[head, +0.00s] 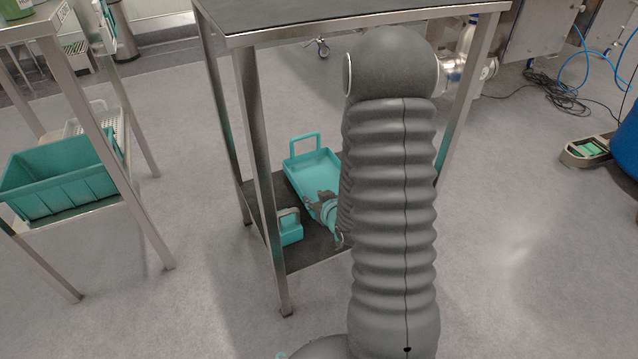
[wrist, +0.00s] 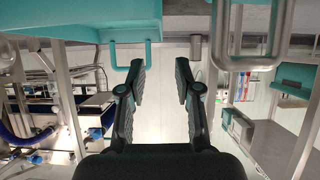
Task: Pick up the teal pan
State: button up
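The teal pan (head: 316,172) lies on the lower shelf of the metal table, with an upright loop handle at its far end. My gripper (head: 322,203) is low over the pan's near part in the head view, and my grey arm hides the pan's right side. In the wrist view my gripper (wrist: 161,76) is open, with nothing between its fingers. A teal body with a loop handle (wrist: 131,55) shows above the left finger there; I cannot tell whether it is the pan or the smaller teal piece. Contact between gripper and pan cannot be made out.
A smaller teal piece with a handle (head: 290,228) sits at the shelf's (head: 313,255) near left. The tabletop (head: 300,12) and legs enclose the shelf. A second table at left holds a teal bin (head: 60,178). A blue drum (head: 627,145) stands at right. Floor between is clear.

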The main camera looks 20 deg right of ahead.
jog(key=f, duration=0.1)
send_near(298, 187)
jog(key=w+f, duration=0.1)
jog(key=w, duration=0.1)
jog(key=w+f, duration=0.1)
jog(key=f, duration=0.1)
jog(key=shift+w+d+f+b, duration=0.15)
jog(key=shift+w+b, duration=0.15)
jog(key=shift+w, duration=0.1)
jog(key=shift+w+r+x, duration=0.1)
jog(key=shift+r+x, duration=0.05)
jog(key=shift+x, duration=0.85)
jog(key=shift+w+r+x, duration=0.1)
jog(key=shift+r+x, duration=0.05)
jog(key=shift+x, duration=0.9)
jog(key=shift+r+x, duration=0.15)
jog(key=shift+x, duration=0.85)
grip_shut()
